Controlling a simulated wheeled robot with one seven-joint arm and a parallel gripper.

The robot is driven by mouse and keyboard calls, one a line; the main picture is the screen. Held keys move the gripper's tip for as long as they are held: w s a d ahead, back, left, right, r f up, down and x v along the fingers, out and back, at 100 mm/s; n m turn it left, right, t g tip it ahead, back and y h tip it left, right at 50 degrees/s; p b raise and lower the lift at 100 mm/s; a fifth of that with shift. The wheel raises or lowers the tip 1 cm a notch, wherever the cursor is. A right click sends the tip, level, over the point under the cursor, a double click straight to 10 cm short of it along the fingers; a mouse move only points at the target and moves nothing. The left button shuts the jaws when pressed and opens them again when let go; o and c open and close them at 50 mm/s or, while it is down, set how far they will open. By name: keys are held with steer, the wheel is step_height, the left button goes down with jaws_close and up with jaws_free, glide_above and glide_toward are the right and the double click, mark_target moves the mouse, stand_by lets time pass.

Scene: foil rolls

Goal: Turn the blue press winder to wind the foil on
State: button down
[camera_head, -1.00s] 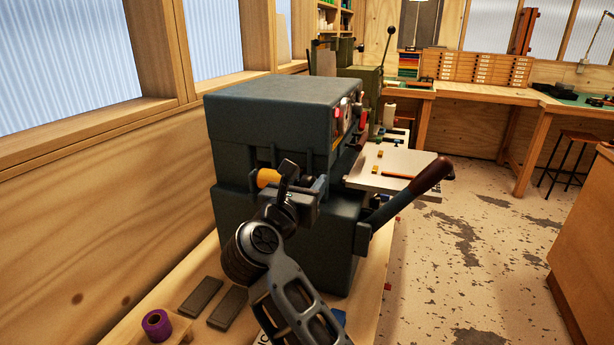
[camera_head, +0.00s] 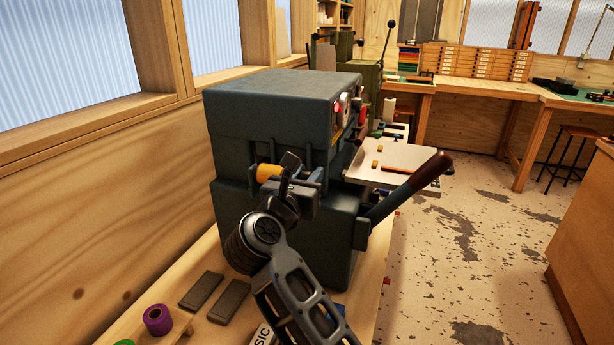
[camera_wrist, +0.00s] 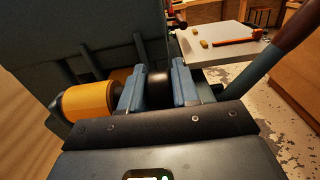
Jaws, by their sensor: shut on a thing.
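The dark blue-grey press (camera_head: 280,125) stands on the bench in the head view. An orange-gold foil roll (camera_head: 268,172) sits at its near side, and it shows large at the left of the wrist view (camera_wrist: 88,103). My gripper (camera_head: 298,187) is at the press beside this roll. In the wrist view its two blue-grey fingers (camera_wrist: 157,88) are closed on a dark round winder knob (camera_wrist: 158,84), in line with the roll. The knob's far side and the winder's shaft are mostly hidden. Foil wound on the far side cannot be seen.
The press's long lever (camera_head: 410,188) slants up to the right of my gripper. A pale plate (camera_head: 400,160) juts out at the press's right. A purple roll (camera_head: 158,320) and two dark flat blocks (camera_head: 228,301) lie on the bench in front.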

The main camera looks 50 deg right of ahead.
steer(key=shift+y, duration=0.3)
steer(key=y, duration=0.1)
steer(key=g+y, duration=0.1)
steer(key=y, duration=0.1)
steer(key=g+y, duration=0.1)
steer(key=y, duration=0.1)
steer(key=shift+w+d, duration=0.15)
steer(key=shift+d, duration=0.15)
steer(key=y, duration=0.2)
steer(key=g+y, duration=0.2)
steer(key=y, duration=0.1)
steer(key=shift+d+f+y, duration=0.2)
steer(key=shift+f+y, duration=0.1)
steer(key=c, duration=0.9)
jaws_free()
steer(key=shift+b, duration=0.3)
steer(key=shift+b+v, duration=0.55)
steer(key=shift+v, duration=3.3)
steer(key=shift+w, duration=0.1)
